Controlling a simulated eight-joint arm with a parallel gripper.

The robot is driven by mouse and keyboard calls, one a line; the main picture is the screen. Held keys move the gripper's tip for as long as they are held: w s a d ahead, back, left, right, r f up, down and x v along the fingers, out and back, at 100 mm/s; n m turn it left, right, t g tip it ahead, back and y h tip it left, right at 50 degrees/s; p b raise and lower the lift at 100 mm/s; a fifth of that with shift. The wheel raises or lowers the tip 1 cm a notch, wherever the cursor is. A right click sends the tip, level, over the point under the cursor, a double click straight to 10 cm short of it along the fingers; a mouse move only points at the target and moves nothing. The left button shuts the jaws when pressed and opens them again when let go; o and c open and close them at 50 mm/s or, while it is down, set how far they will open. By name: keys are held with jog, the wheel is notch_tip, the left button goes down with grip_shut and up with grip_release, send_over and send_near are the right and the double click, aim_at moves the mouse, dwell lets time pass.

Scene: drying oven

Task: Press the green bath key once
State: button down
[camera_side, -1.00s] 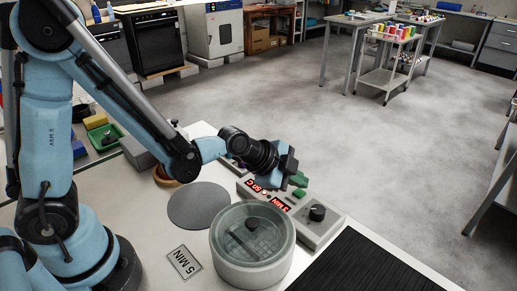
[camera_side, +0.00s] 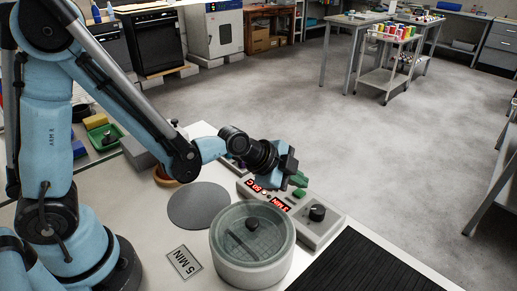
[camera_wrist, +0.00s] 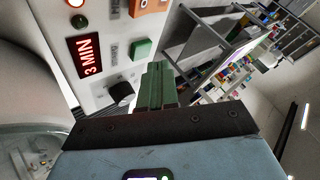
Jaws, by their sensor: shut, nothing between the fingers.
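The control box (camera_side: 330,226) carries a green key (camera_side: 299,194), which also shows in the wrist view (camera_wrist: 141,48). My gripper (camera_side: 299,180) is shut and empty, its green fingers together. In the side view its tips are just behind the green key, over the box's far side. In the wrist view the fingers (camera_wrist: 160,68) point toward the box and their tips appear just beside the key. They look apart from it, but the exact height is hard to tell. A red 3 MIN display (camera_wrist: 90,57) and a black knob (camera_wrist: 121,94) are near the key.
An orange key (camera_wrist: 150,5) is on the same panel. A round bath with a clear lid (camera_side: 252,243) stands in front of the box.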

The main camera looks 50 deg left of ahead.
aim_at(295, 193)
jog(key=shift+f, duration=0.1)
dwell(0.3)
jog(key=shift+f, duration=0.35)
jog(key=shift+f, duration=0.4)
dwell(0.7)
dwell(0.3)
jog(key=shift+r, duration=0.85)
jog(key=shift+r, duration=2.5)
jog(key=shift+a, duration=0.1)
